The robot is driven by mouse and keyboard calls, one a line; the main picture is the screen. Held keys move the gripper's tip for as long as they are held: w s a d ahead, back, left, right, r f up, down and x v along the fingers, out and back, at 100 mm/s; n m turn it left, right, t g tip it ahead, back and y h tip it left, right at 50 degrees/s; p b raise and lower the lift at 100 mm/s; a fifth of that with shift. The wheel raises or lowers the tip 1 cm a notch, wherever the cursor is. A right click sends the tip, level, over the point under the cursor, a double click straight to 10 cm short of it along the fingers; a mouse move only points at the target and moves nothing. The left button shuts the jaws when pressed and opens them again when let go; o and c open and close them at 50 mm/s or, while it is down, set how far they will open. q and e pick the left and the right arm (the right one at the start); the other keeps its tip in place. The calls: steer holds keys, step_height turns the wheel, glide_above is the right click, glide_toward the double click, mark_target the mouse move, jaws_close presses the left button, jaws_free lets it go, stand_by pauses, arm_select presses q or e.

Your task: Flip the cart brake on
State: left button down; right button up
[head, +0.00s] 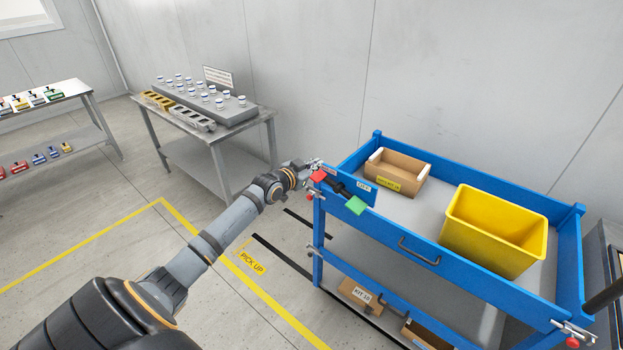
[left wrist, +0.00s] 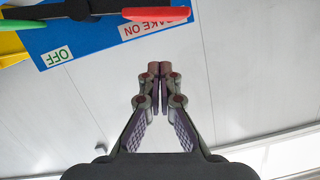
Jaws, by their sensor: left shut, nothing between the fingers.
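The blue cart (head: 395,235) stands at the right in the head view. Its brake is a black bar (head: 338,187) on the near left corner, with a red paddle (head: 318,176) at one end and a green paddle (head: 356,205) at the other. In the left wrist view the red paddle (left wrist: 160,14) lies beside the BRAKE ON label (left wrist: 147,28); an OFF label (left wrist: 57,56) is nearer the green paddle (left wrist: 10,24). My left gripper (head: 314,165) is shut and empty, close to the red paddle; in the wrist view its fingertips (left wrist: 160,68) appear apart from it.
A yellow bin (head: 492,232) and a cardboard box (head: 397,172) sit on the cart's top. Boxes (head: 357,296) lie on its lower shelf. A steel table (head: 190,135) with a rack of vials stands behind my left arm. Floor between is clear, with yellow lines.

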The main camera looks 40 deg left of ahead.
mark_target(312, 178)
arm_select(q)
steer(key=f, duration=0.3)
steer(key=shift+a, duration=0.4)
steer(key=shift+s+a+f, duration=0.15)
steer(key=shift+s+f, duration=0.05)
steer(key=shift+f, duration=0.1)
steer(key=shift+w, duration=0.1)
steer(key=shift+a+f+n+h+b, duration=0.35)
steer(key=shift+f+n+b, duration=0.45)
steer(key=shift+b, duration=1.25)
steer(key=shift+a+f+n+h+b, duration=0.3)
steer(key=shift+f+n+b, duration=0.45)
steer(key=shift+b, duration=0.95)
steer(key=shift+a+f+n+h+b, duration=0.15)
steer(key=shift+a+f+n+b, duration=0.25)
steer(key=shift+f+b, duration=0.95)
steer(key=shift+r+b, duration=0.3)
steer(key=shift+r, duration=0.05)
